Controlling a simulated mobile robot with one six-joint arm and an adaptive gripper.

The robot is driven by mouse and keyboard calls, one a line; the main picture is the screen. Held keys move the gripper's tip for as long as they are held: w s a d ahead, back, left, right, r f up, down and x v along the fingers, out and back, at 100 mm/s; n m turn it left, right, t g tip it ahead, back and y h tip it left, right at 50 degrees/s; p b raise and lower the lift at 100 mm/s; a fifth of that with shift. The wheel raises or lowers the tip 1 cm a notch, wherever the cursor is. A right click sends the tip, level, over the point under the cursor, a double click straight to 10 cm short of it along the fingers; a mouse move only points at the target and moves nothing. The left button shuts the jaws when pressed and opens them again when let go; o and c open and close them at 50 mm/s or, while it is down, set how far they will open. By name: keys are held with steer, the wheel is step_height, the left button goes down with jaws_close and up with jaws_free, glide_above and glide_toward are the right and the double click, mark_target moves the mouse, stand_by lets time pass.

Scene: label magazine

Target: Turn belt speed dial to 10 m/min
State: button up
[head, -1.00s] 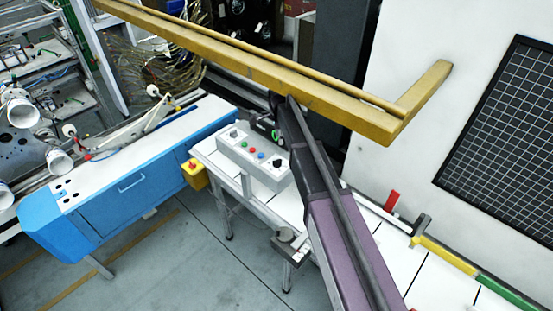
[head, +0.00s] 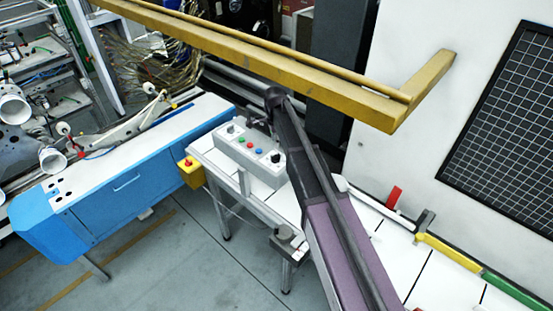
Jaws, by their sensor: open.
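A light grey control box (head: 234,150) stands on the white bench and carries a row of controls. My gripper (head: 257,121) is small and dark, behind the left half of the box in the picture. It is open and appears apart from both knobs. My arm partly hides it.
A yellow beam (head: 270,68) crosses the view above my arm. A yellow box with a red button (head: 190,171) hangs at the bench's left end. A blue machine cabinet (head: 125,190) stands left. A white wall with a black grid (head: 500,120) is right.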

mark_target(276, 155)
steer(key=shift+f+b, duration=3.35)
steer(key=shift+f, duration=0.25)
jaws_close()
steer(key=shift+d, duration=0.25)
steer(key=shift+a, duration=0.15)
